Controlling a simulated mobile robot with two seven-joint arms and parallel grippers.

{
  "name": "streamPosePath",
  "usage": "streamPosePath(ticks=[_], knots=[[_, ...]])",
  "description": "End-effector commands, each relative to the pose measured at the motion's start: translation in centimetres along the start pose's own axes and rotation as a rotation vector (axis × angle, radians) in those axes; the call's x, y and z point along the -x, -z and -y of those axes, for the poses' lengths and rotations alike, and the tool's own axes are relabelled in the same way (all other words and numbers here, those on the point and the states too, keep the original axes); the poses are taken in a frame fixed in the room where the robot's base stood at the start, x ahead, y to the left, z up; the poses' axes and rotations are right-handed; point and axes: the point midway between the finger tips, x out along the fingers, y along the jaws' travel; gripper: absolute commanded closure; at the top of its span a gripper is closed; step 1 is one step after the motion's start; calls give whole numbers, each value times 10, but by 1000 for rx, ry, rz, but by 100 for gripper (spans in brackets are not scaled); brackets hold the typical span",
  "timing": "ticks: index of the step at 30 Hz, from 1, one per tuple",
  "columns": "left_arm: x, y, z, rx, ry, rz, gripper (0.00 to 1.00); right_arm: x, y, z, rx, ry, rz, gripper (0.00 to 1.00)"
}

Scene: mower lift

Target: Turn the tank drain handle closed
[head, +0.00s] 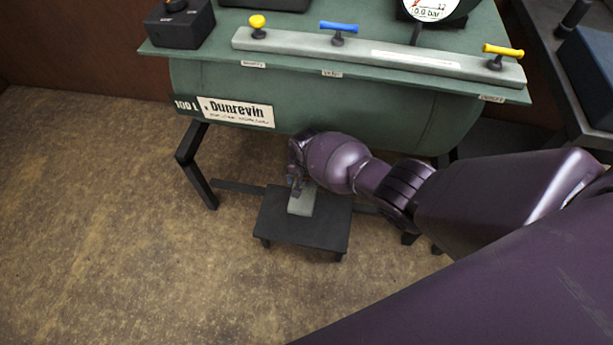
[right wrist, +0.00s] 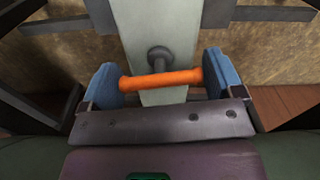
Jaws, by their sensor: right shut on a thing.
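The green tank (head: 330,105) stands on black legs and carries a label reading "100 L Dunrevin". Below it, my right gripper (head: 297,180) reaches down to a pale grey bar (head: 301,204) on a low black stand. The right wrist view shows the orange drain handle (right wrist: 160,80), a crossbar on a grey stem, above this pale bar (right wrist: 158,18). My right gripper (right wrist: 160,74) is shut on the handle, with one blue pad at each end of the crossbar. The crossbar lies nearly level across that view. The handle is hidden in the head view. My left gripper is out of view.
The black stand (head: 272,222) is on the brown floor (head: 120,220), which is clear at left. On the tank top, a rail (head: 290,44) carries yellow and blue handles, with a gauge (head: 430,8) behind. A dark bench (head: 565,75) is at right.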

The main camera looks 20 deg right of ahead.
Motion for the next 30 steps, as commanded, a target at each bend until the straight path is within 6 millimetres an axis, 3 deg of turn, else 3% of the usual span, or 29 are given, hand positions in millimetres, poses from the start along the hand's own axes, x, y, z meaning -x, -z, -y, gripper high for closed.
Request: streamPosePath(ticks=[9, 26, 27, 30], knots=[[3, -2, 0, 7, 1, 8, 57, -2, -2, -1, -122, -1, 3, 37], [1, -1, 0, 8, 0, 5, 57, -2, -1, -1, -148, -2, 3, 37], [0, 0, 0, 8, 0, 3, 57, -2, -1, -1, -148, -2, 3, 7], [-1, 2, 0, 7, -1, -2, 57, -2, -1, -1, -147, -2, 2, 0]])
